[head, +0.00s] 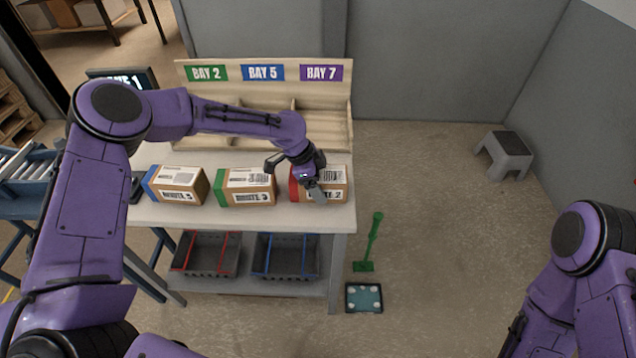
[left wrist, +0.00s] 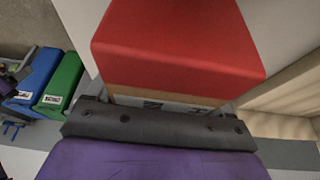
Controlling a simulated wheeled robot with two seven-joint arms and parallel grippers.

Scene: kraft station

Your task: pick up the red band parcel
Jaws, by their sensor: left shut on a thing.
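The red band parcel (head: 335,174) is a brown cardboard box with a red left end and a white label. It is the rightmost of three parcels on the table, and I see no clear gap under it. My left gripper (head: 298,179) reaches it from above and is shut on it, one finger in front of the label side. In the left wrist view the parcel's red end (left wrist: 178,45) fills the upper middle, close against the dark gripper body; the fingertips are hidden there. My right arm shows at the right edge, but its gripper is out of view.
A green band parcel (head: 247,187) and a blue band parcel (head: 176,185) stand to the left on the table (head: 230,217). Behind is a wooden rack (head: 340,95) with bays 2, 5 and 7. Two crates (head: 285,258) sit below. The floor at right is mostly clear.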

